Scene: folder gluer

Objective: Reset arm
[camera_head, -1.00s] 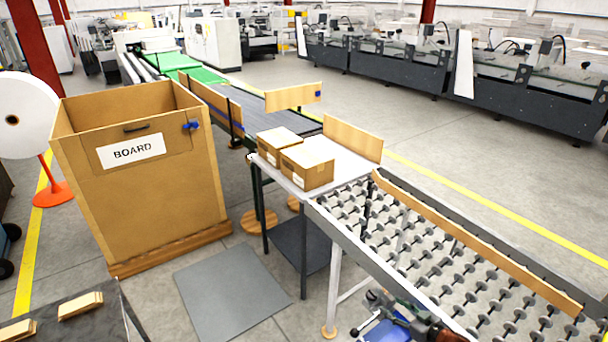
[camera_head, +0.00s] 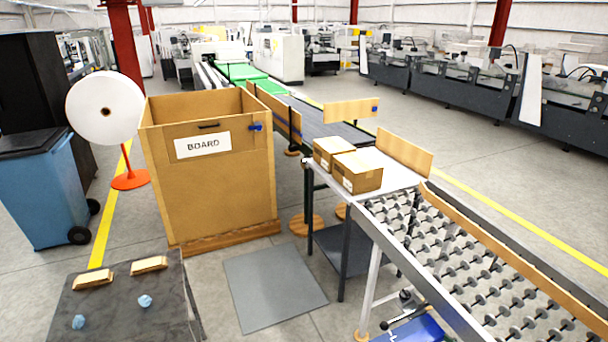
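Neither of my grippers can be made out in the head view, and no arm comes in from the left. The task line names no object. Two brown cardboard boxes (camera_head: 358,173) sit side by side on a small light-topped table (camera_head: 397,172) at the near end of a conveyor. A large brown bin marked BOARD (camera_head: 208,187) stands left of them on a wooden pallet.
A roller conveyor (camera_head: 470,262) runs toward the lower right. A dark table (camera_head: 108,312) at lower left holds two wooden blocks and two crumpled blue pieces. A blue wheeled bin (camera_head: 45,190) stands at left. A grey mat (camera_head: 274,286) lies on open floor.

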